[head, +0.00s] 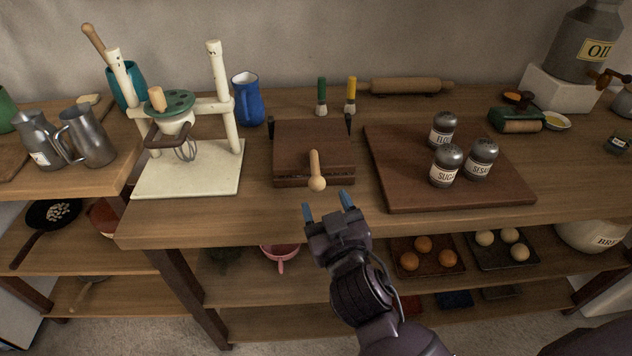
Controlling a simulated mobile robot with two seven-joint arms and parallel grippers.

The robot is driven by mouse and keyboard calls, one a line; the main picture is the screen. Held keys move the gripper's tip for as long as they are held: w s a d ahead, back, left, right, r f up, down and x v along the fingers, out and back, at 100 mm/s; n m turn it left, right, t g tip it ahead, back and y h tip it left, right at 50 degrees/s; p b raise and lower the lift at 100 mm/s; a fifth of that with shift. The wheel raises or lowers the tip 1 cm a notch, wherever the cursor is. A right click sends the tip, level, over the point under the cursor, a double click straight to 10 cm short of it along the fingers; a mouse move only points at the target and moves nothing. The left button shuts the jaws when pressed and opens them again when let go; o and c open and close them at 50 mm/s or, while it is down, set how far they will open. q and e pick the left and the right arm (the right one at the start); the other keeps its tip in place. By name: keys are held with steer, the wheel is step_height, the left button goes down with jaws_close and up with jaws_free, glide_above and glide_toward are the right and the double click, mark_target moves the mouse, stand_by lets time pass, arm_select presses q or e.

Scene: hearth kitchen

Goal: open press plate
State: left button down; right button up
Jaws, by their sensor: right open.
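The press (312,145) is a brown wooden block with two plates, standing on the table near the middle of the head view. Its upper plate lies down flat on the lower one, with a thin dark gap at the front. A light wooden handle (316,170) with a round knob sticks out from the plate's front edge toward me. My right gripper (329,205) is open and empty, with blue fingertips just in front of and below the knob, apart from it as far as I can tell. My left gripper is not in view.
A wooden board (400,185) with shakers (446,166) lies to the right of the press. A cream stand (190,168) with a whisk and a blue jug (248,100) are to the left. Shelves run below the table.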

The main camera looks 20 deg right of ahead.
mark_target(319, 189)
steer(key=shift+w+d, duration=0.15)
steer(key=shift+w, duration=1.45)
steer(key=shift+w+d, duration=0.1)
steer(key=shift+w, duration=1.5)
jaws_close()
